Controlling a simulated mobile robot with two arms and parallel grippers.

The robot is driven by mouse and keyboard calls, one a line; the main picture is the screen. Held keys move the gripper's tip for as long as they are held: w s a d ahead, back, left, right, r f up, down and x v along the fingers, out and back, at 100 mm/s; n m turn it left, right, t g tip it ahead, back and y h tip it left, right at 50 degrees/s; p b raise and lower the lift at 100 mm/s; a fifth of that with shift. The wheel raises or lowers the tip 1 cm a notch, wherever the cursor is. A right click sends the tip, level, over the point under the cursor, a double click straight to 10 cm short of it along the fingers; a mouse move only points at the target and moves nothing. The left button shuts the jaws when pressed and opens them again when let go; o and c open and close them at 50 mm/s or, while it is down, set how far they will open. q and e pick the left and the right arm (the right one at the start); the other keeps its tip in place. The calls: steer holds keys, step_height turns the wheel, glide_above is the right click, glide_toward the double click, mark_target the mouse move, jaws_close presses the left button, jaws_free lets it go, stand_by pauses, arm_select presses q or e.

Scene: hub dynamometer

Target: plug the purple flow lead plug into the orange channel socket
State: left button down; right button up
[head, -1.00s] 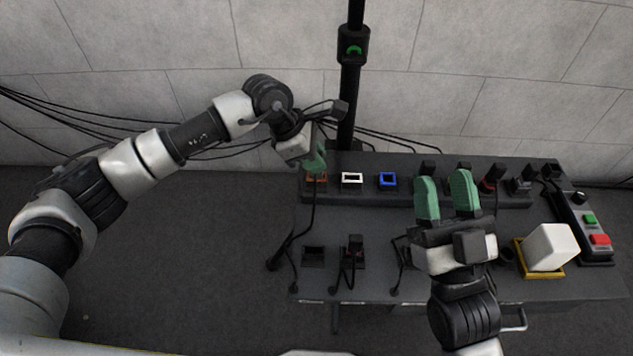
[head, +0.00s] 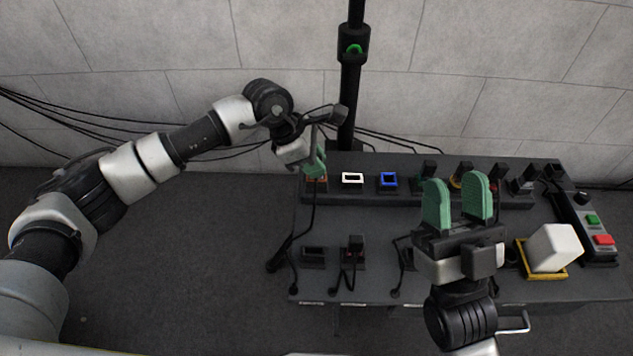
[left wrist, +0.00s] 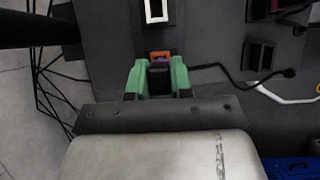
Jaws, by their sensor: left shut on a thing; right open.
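My left gripper (head: 316,161) is shut on the flow lead plug at the left end of the rear socket row. In the left wrist view the plug (left wrist: 158,78) is a black body between the green fingers, with a trace of purple at its front. The orange channel socket (head: 316,183) is right at the fingertips; its orange rim (left wrist: 160,55) shows just ahead of the plug in the left wrist view. The plug is lined up with it and looks touching or partly in; the depth is hidden. My right gripper (head: 458,200) is open and empty above the bench.
A white socket (head: 352,179) and a blue socket (head: 388,180) sit to the right of the orange one. A dark cable (head: 312,212) hangs from the held plug. A black post (head: 349,100) stands behind. A white cube (head: 553,247) and a button box (head: 592,222) are at right.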

arm_select(q)
steer(key=c, duration=0.9)
jaws_free()
steer(key=shift+c, duration=0.2)
steer(key=shift+a+r, duration=0.2)
steer(key=shift+r, duration=0.25)
steer(key=p+v, duration=0.2)
steer(key=v, duration=0.7)
steer(key=shift+a+r+p, duration=0.2)
steer(key=shift+r+p, duration=0.15)
arm_select(e)
steer(key=w+f+g+h, duration=0.2)
steer(key=w+f+g, duration=0.2)
steer(key=f+g, duration=0.2)
steer(key=shift+w+d+f+g+h, duration=0.15)
steer(key=shift+f+g+h, duration=0.2)
steer(key=shift+g, duration=0.25)
